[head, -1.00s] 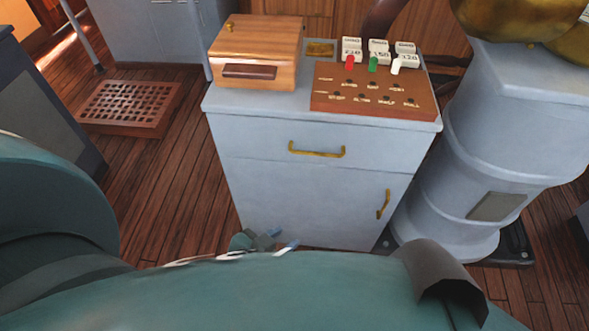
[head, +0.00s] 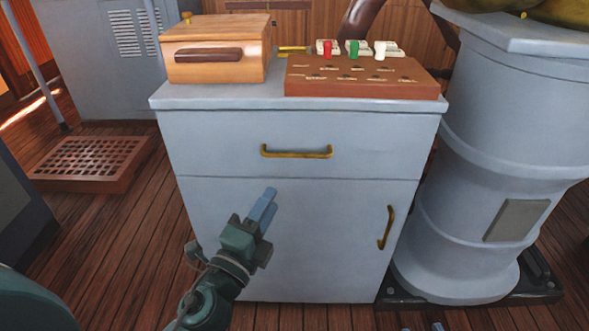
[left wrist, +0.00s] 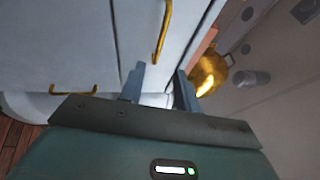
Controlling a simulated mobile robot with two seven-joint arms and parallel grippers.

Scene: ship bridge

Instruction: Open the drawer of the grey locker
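The grey locker (head: 285,240) stands in front of me, with its drawer (head: 215,138) shut flush above a shut door. The drawer's brass handle (head: 297,154) is a horizontal bar. My left gripper (head: 265,205) is in front of the door, below the handle and apart from it in the head view. In the left wrist view its two fingers (left wrist: 160,88) are spread with nothing between them, and the drawer handle (left wrist: 162,35) lies beyond them. A small bluish tip (head: 437,327) at the bottom edge may be my right gripper; its state is hidden.
A wooden box (head: 217,55) and a brown control panel (head: 360,80) with red, green and white levers stand on the locker. The door's brass handle (head: 386,228) is at right. A grey pedestal (head: 490,170) stands close on the right. A wooden grating (head: 90,160) lies on the left floor.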

